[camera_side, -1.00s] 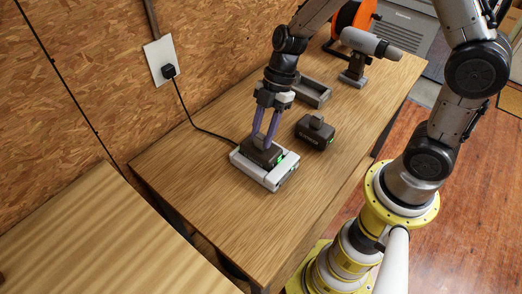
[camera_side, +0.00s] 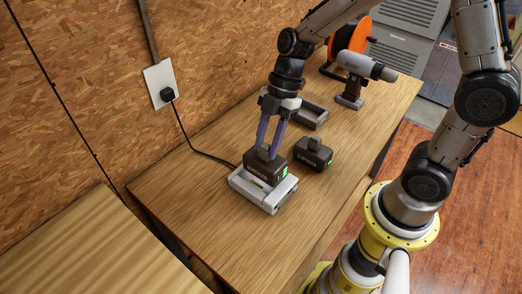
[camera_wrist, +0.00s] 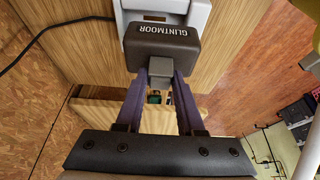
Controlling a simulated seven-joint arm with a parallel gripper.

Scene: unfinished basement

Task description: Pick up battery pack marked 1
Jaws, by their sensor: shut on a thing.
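A dark battery pack (camera_side: 265,168) with a lit green patch on its end is between my gripper's purple fingers (camera_side: 267,150). My gripper is shut on the block on its top. The pack stands raised over the white charger (camera_side: 264,197), its lower edge close to it; I cannot tell whether they still touch. In the wrist view the pack (camera_wrist: 163,40) reads GLINTMOOR and covers part of the charger (camera_wrist: 200,14). A small mark by the green patch looks like a 1, but is too small to be sure. A second dark pack (camera_side: 313,155) sits on the bench to the right.
A grey open tray (camera_side: 310,116), a drill (camera_side: 358,75) and an orange reel (camera_side: 351,37) stand toward the back of the bench (camera_side: 205,220). A black cord (camera_side: 192,142) runs from the wall outlet (camera_side: 160,81) to the charger. The near bench is clear.

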